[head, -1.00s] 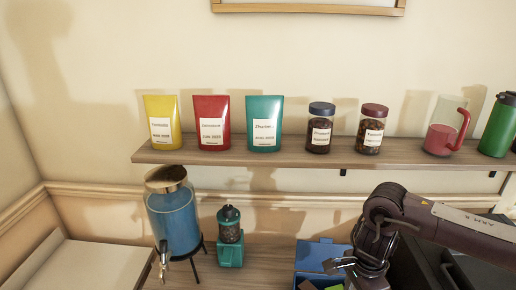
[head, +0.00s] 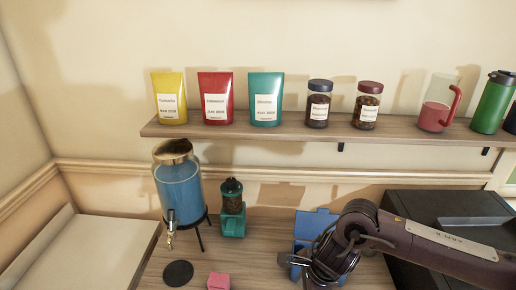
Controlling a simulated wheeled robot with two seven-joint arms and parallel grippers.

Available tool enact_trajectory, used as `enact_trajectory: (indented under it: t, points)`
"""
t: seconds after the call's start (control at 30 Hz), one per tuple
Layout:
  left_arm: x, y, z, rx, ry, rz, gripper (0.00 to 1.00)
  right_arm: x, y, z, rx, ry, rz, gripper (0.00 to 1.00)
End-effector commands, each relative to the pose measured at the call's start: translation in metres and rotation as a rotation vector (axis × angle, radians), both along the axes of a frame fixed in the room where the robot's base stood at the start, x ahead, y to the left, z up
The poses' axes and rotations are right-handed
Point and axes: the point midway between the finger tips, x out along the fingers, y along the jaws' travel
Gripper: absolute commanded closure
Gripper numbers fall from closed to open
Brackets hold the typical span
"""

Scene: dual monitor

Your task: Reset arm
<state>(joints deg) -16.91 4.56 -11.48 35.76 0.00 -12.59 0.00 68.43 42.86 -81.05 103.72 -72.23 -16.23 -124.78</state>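My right arm (head: 430,245) comes in from the right edge, dark with a pale label plate. It bends at a dark joint near the blue box and points down. Its wrist end (head: 328,262) is wrapped in dark cables and partly covers the box. A small dark part sticks out to its left, but the fingers do not show clearly, so I cannot tell whether my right gripper is open or shut or holds anything. My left arm and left gripper are not in view.
Wall shelf (head: 285,129) carries bags, jars, a pink pitcher and a green bottle. Below stand a blue dispenser (head: 180,190), green grinder (head: 232,210), blue box (head: 312,222) and black machine (head: 450,215). A black disc (head: 178,273) and pink block (head: 218,281) lie in front.

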Motion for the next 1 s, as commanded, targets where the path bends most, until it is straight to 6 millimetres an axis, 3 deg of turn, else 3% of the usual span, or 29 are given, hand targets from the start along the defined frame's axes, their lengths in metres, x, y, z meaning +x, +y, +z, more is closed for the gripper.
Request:
enact_trajectory:
  t: [0.2,0.3,0.43,0.53,0.63,0.73,0.83,0.87,1.0]
  points:
    - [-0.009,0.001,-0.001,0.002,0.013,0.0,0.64,-0.025,0.096,0.002,0.281,0.013,-0.289,0.55]
    - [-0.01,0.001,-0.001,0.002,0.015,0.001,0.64,-0.038,0.144,0.021,0.485,0.072,-0.549,0.55]
    - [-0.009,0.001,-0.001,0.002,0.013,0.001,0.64,-0.042,0.18,0.055,0.753,0.219,-0.974,0.55]
    - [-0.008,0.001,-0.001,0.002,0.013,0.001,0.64,-0.038,0.182,0.078,0.935,0.373,-1.348,0.55]
    - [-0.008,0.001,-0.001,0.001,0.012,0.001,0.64,-0.031,0.163,0.091,1.085,0.546,-1.759,0.55]
    - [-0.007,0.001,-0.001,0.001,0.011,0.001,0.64,-0.027,0.124,0.09,1.2,0.721,-2.206,0.55]
    - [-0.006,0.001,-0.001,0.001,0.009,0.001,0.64,-0.032,0.076,0.077,1.273,0.868,-2.658,0.55]
    - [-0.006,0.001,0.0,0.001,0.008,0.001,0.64,-0.036,0.063,0.071,-1.244,-0.871,2.69,0.55]
    - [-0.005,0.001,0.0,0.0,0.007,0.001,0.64,-0.059,0.009,0.048,-0.952,-0.708,2.348,0.55]
